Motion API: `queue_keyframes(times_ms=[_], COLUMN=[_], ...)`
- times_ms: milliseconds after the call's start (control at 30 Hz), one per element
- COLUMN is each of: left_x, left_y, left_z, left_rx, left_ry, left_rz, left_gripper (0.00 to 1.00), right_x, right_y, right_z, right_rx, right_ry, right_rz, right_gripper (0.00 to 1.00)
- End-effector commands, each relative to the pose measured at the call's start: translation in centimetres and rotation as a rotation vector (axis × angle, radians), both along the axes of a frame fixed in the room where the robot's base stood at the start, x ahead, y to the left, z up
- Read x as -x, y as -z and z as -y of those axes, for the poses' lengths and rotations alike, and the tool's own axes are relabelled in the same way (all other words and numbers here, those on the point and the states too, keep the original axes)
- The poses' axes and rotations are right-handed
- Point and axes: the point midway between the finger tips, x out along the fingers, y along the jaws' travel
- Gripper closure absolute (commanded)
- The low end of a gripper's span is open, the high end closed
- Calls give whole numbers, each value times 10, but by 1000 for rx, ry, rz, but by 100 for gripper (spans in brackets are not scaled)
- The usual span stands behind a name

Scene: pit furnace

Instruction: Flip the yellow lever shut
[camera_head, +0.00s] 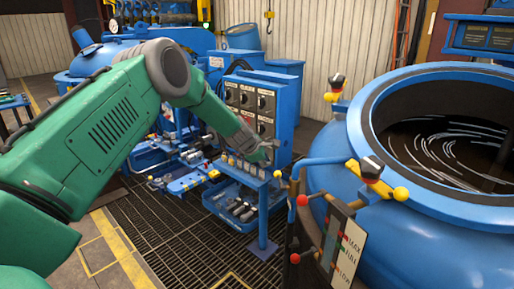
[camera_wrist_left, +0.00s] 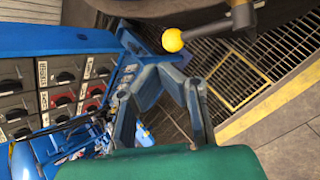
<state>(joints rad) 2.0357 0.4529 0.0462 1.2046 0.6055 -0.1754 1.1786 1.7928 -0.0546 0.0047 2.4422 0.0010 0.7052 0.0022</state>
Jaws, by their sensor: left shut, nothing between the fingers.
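A yellow ball-ended lever (camera_head: 277,174) shows in the head view just below and right of my left gripper (camera_head: 268,150), in front of the blue vessel. A yellow ball (camera_wrist_left: 172,40) on a grey handle also shows in the left wrist view, beyond the tips of my left gripper (camera_wrist_left: 167,68). The gripper is shut and empty, and looks apart from the ball. A larger yellow lever (camera_head: 375,182) with a yellow ball end sits at the vessel rim. I cannot tell which lever the task names. My right gripper is out of view.
A blue control panel (camera_head: 252,100) with knobs stands behind the left gripper. The big blue vessel (camera_head: 345,215) fills the right, with a level gauge (camera_head: 345,245) and red-knobbed handles (camera_head: 302,200) in front. A blue tool stand (camera_head: 262,205) is below the gripper.

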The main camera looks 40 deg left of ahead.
Motion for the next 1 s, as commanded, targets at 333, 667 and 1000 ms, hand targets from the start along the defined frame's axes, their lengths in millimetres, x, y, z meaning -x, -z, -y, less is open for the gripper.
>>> queue_keyframes(times_ms=[333,667,1000], left_x=[35,45,45], left_y=[-50,-64,-65], left_z=[-10,-14,-13], left_rx=[1,1,1], left_ry=[1,0,1], left_rz=[-3,-4,-4], left_gripper=[100,100,100], right_x=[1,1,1], right_y=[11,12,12], right_z=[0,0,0], right_rx=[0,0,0], right_ry=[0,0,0], right_rz=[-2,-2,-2], right_gripper=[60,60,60])
